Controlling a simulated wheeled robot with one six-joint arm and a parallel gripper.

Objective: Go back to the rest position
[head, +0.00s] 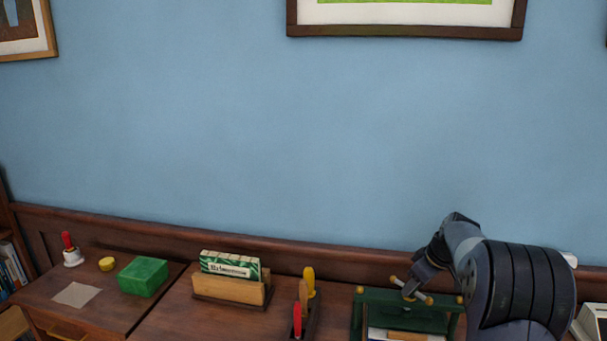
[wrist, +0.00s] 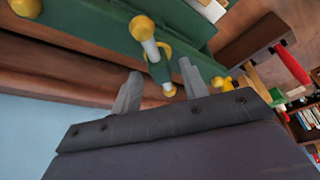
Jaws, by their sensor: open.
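My gripper (head: 418,284) is low at the right in the head view, over a dark green box-like stand (head: 372,298). In the wrist view its two grey fingers (wrist: 160,88) are apart. A short white and green rod with yellow ball ends (wrist: 152,50) shows between and beyond them; I cannot tell whether the fingers touch it. The green stand (wrist: 90,25) fills the top of the wrist view. My arm hides the stand's right part in the head view.
On the wooden cabinet top stand a card holder (head: 228,289), a rack with red and yellow handles (head: 308,281), a green block (head: 143,277), a yellow disc (head: 107,264) and a red-handled bell (head: 71,251). The blue wall (head: 250,140) rises behind, with open room before it.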

